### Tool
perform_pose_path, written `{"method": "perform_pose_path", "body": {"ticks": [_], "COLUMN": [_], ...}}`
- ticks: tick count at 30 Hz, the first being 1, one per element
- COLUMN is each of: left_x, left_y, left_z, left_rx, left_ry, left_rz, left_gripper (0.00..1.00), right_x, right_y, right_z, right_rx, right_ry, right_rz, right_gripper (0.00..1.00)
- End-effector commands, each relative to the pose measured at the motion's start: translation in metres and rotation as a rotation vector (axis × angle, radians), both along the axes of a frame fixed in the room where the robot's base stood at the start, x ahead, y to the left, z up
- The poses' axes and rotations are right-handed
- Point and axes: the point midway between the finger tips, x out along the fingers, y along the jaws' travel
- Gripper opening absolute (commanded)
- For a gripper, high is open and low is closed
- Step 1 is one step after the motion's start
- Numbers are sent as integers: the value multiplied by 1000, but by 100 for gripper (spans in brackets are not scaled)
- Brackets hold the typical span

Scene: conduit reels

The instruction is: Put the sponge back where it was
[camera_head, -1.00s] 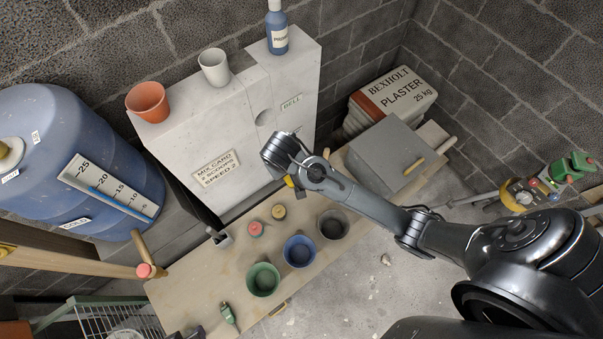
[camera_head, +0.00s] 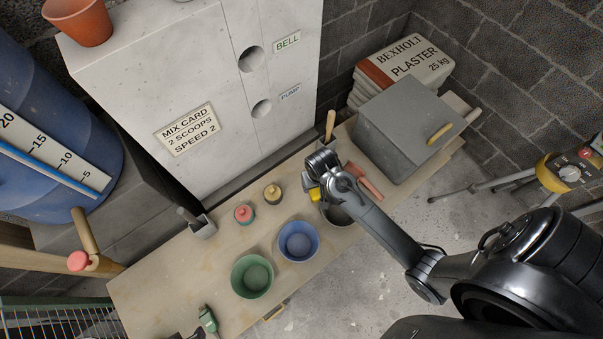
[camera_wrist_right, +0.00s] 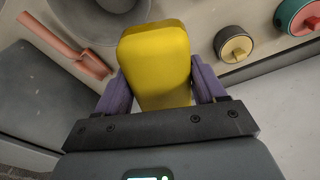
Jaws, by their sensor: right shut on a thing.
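The yellow sponge (camera_wrist_right: 157,62) stands between the two purple fingers of my right gripper (camera_wrist_right: 160,85) in the right wrist view, and the gripper is shut on it. In the head view the sponge (camera_head: 315,194) shows as a small yellow patch under my right gripper (camera_head: 312,188). It is over the wooden bench (camera_head: 195,268), beside the grey bowl (camera_head: 334,215). I cannot tell whether the sponge touches the bench. My left gripper is not in view.
A blue bowl (camera_head: 298,242), a green bowl (camera_head: 252,276), a red-topped pot (camera_head: 244,214) and a yellow-topped pot (camera_head: 273,194) stand to the left. A pink scoop (camera_head: 366,181) and a grey box (camera_head: 405,130) are to the right. Bare bench lies at the left.

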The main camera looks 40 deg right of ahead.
Motion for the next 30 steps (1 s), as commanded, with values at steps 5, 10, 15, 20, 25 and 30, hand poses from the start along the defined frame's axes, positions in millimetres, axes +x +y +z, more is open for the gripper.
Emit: {"method": "perform_pose_path", "body": {"ticks": [5, 10, 15, 20, 25, 30], "left_x": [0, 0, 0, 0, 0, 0], "left_y": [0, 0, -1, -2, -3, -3], "left_z": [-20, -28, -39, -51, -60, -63], "left_rx": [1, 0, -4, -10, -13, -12], "left_ry": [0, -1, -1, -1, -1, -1], "left_rz": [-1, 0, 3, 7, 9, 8], "left_gripper": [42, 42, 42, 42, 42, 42], "right_x": [-6, 7, 39, 71, 94, 105], "right_y": [-5, -10, -16, -22, -27, -29], "right_z": [-29, -44, -64, -84, -97, -102], "right_rx": [13, 16, 17, 16, 16, 15], "right_ry": [0, 1, -1, 0, 1, 0], "right_rz": [-22, -29, -31, -30, -29, -29], "right_gripper": [30, 30, 30, 30, 30, 30]}}
